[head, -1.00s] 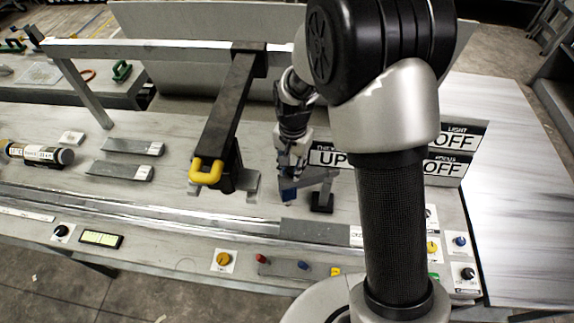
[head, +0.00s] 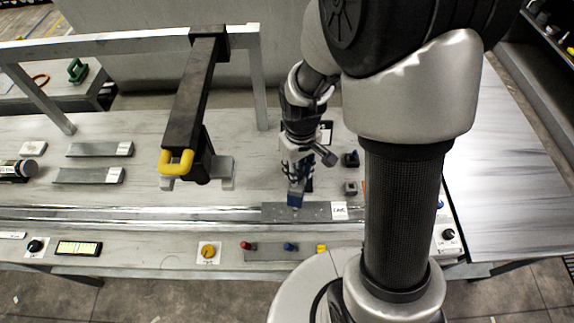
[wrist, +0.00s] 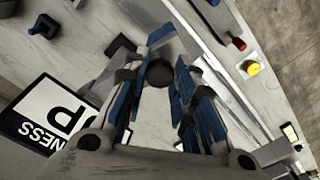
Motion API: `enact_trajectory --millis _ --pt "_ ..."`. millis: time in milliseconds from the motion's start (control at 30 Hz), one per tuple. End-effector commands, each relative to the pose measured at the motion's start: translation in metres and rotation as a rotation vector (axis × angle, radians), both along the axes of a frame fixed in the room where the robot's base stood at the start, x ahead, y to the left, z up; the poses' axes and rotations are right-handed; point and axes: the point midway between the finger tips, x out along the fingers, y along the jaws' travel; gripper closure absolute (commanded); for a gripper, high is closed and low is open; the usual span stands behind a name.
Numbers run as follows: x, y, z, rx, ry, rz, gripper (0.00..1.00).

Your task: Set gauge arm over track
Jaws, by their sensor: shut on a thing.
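The gauge arm is mostly hidden by my gripper (head: 296,198). In the wrist view a grey bar (wrist: 160,34) and a dark round knob (wrist: 160,73) lie between the blue fingers of my gripper (wrist: 158,95), which is shut on what looks like the gauge arm. In the head view the blue fingertips point down at the back edge of a grey strip (head: 280,213) in the metal track (head: 140,215). I cannot tell whether they touch the strip. A thickness sign (wrist: 50,115), partly readable as "NESS" and "P", shows in the wrist view.
A black overhead beam (head: 190,95) with a yellow handle (head: 176,160) stands left of my gripper. Two grey slabs, the front one (head: 88,175) nearest the track, lie at left. Knobs and buttons, including a yellow knob (head: 208,250), line the front panel.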

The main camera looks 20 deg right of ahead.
Motion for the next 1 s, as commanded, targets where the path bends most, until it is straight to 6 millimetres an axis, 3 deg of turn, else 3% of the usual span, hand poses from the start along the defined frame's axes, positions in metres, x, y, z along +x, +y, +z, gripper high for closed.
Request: enact_trajectory --millis 400,967,1000 --pt "-0.008 -0.023 0.001 0.0 -0.002 0.2 1.0" --pt "-0.009 -0.027 0.001 -0.001 -0.002 0.236 1.0" --pt "-0.009 -0.027 0.001 -0.001 -0.002 0.236 0.75"
